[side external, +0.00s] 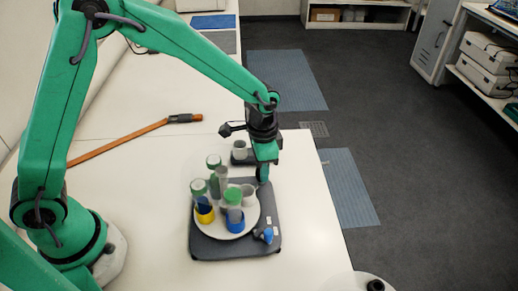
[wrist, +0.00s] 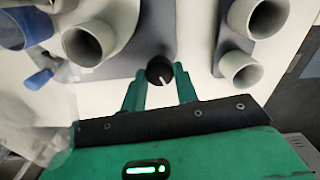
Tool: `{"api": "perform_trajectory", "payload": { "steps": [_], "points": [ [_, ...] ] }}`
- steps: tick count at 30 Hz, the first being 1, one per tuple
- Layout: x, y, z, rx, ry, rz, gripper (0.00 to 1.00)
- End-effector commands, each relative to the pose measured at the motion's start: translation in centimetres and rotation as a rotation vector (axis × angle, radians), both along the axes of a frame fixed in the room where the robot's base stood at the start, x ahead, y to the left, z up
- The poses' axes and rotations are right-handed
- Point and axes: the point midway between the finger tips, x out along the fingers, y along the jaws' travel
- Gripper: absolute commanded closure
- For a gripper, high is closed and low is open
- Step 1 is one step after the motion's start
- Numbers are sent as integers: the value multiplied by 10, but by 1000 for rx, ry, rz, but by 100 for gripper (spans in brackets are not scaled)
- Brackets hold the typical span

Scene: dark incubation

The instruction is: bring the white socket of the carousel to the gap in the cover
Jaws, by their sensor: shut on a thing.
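The carousel is a pale round turntable (side external: 233,232) on a dark grey base (side external: 205,245). It carries upright tubes, some green-capped, with a yellow socket (side external: 205,215) and a blue socket (side external: 236,226) at the front. A pale, whitish cup (side external: 248,193) stands at its right; I cannot tell if it is the white socket. It seems to show in the wrist view (wrist: 86,42). The cover and its gap are not clear; a see-through shape (wrist: 38,120) blurs the wrist view's lower left. My gripper (side external: 263,175) is shut on a black knob (wrist: 160,70) with a white pointer, by the base's back right.
A small dark holder (side external: 240,159) with pale cups stands just behind the base. A blue pointed piece (side external: 264,235) sits at the base's front right. An orange-brown stick (side external: 120,145) lies on the white table, whose right edge is close to the base.

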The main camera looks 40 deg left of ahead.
Motion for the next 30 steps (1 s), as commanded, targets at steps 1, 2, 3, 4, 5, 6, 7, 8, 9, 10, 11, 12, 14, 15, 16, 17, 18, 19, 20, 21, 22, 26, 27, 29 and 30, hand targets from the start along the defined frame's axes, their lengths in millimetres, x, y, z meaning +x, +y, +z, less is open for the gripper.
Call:
{"api": "perform_trajectory", "payload": {
  "steps": [1, 2, 3, 4, 5, 6, 7, 8, 9, 10, 11, 12, 14, 15, 16, 17, 18, 19, 20, 21, 22, 26, 27, 29, 30],
  "points": [
    [1, -1, 2, -2, -4, 0, 93],
    [1, -1, 2, -2, -4, 0, 93],
    [1, -1, 2, -2, -4, 0, 93],
    [1, -1, 2, -2, -4, 1, 93],
    [1, -1, 2, -2, -4, 1, 93],
    [1, -1, 2, -2, -4, 1, 62],
    [1, -1, 2, -2, -4, 1, 57],
    [1, -1, 1, -1, -3, 1, 51],
    [1, 0, 1, -1, -3, 1, 48],
    [1, 0, 1, -1, -3, 1, 48],
    [1, 0, 1, 0, -2, 1, 48],
    [0, 0, 1, 0, -2, 1, 48],
    [0, 0, 1, 0, -2, 1, 48],
    [0, 0, 1, -1, -2, 2, 48],
    [0, 0, 1, -1, -1, 2, 48],
    [0, 0, 1, -1, -1, 2, 48],
    [0, 0, 1, -1, -2, 2, 48],
    [0, 0, 2, 0, -2, 2, 48],
    [0, 0, 3, 0, -2, 2, 48],
    [1, 0, 5, -1, -3, 2, 48],
    [1, 0, 6, -1, -3, 2, 48],
    [1, -1, 17, -2, -4, 2, 48],
    [1, 0, 22, -1, -5, 2, 48],
    [1, 0, 29, -2, -5, 2, 48],
    [1, -1, 35, -2, -6, 2, 48]
  ]
}}
